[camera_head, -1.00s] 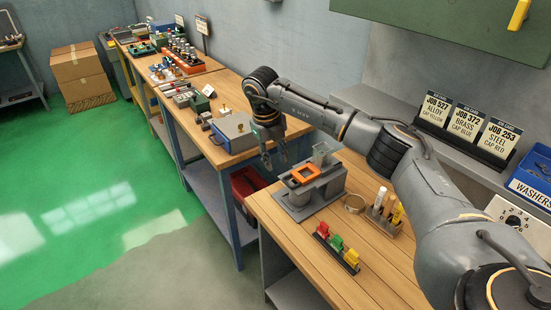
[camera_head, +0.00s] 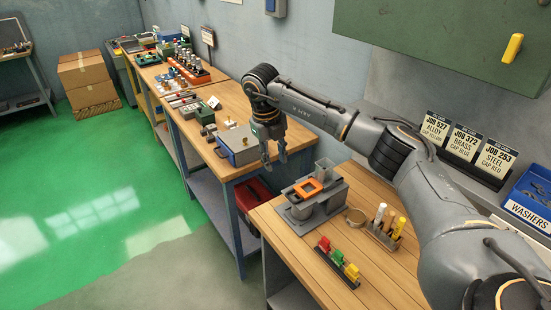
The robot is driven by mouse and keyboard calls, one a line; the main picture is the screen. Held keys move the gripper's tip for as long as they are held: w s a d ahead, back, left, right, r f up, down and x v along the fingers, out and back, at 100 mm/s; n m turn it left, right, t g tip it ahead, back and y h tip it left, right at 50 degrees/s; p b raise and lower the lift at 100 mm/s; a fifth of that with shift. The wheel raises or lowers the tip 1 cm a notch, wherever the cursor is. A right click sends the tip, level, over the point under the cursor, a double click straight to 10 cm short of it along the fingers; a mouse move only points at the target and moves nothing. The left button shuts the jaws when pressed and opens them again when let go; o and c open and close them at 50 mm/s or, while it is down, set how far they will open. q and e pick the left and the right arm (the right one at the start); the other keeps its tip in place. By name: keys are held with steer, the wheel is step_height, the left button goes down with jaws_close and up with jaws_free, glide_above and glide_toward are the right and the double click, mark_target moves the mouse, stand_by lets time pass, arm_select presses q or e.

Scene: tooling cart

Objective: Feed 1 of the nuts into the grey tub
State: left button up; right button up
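My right gripper (camera_head: 275,160) hangs fingers down above the gap between the near bench and the far bench, just left of and behind the grey fixture. Its two fingers stand apart with nothing visible between them. The grey fixture (camera_head: 332,202) on the near bench has an orange square frame (camera_head: 308,188) on top and a translucent grey cup (camera_head: 324,168) behind it. I cannot tell whether any of these is the grey tub. No nuts can be made out; items on the far bench are too small to identify. My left gripper is not in view.
The near wooden bench (camera_head: 385,285) holds a rack of red, green and yellow pieces (camera_head: 338,262), a ring (camera_head: 356,216) and a marker holder (camera_head: 384,236). A blue-grey box (camera_head: 238,146) sits on the far bench. A blue washers bin (camera_head: 530,205) stands at right.

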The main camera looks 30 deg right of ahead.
stand_by(0.4)
step_height(320, 180, up, 12)
steer(key=a, duration=0.2)
steer(key=shift+f, duration=0.1)
